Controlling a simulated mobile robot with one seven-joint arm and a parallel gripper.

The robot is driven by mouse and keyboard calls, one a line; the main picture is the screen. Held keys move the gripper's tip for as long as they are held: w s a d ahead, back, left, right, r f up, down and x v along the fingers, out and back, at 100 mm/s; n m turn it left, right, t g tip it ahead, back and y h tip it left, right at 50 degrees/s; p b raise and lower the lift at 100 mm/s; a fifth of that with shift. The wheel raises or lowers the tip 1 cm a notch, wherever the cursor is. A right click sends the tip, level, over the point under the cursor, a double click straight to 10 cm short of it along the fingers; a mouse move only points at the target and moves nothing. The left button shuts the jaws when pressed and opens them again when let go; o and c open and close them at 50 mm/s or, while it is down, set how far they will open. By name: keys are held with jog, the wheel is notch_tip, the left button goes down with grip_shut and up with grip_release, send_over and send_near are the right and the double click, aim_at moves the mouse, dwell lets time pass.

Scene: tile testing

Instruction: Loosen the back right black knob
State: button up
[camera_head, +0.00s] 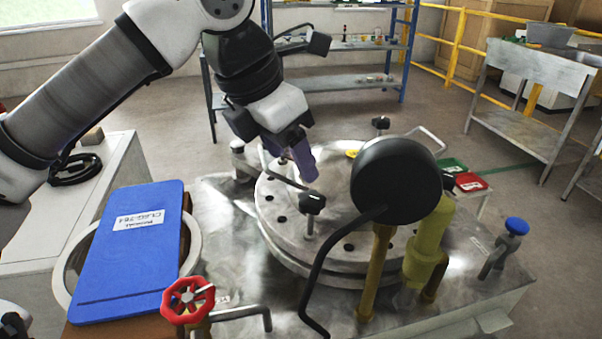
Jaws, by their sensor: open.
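A round metal lid (272,208) on the metal bench carries several black knobs on its rim. The back right black knob (381,122) stands upright at the lid's far edge, and nothing touches it. A front black knob (312,202) stands on the near side of the lid. Another dark knob (447,181) shows partly behind the black disc at the right. My gripper (304,166) points down over the lid's left half, left of and nearer than the back right knob. It is open, and I see nothing held in it. Its fingers overlap in this view.
A large black round disc (400,180) and yellow pipes (428,240) rise at the lid's right front. A red valve wheel (188,300), blue board (130,255) and blue-capped valve (516,226) stand around the lid.

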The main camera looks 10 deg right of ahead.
jog(key=shift+v, duration=2.2)
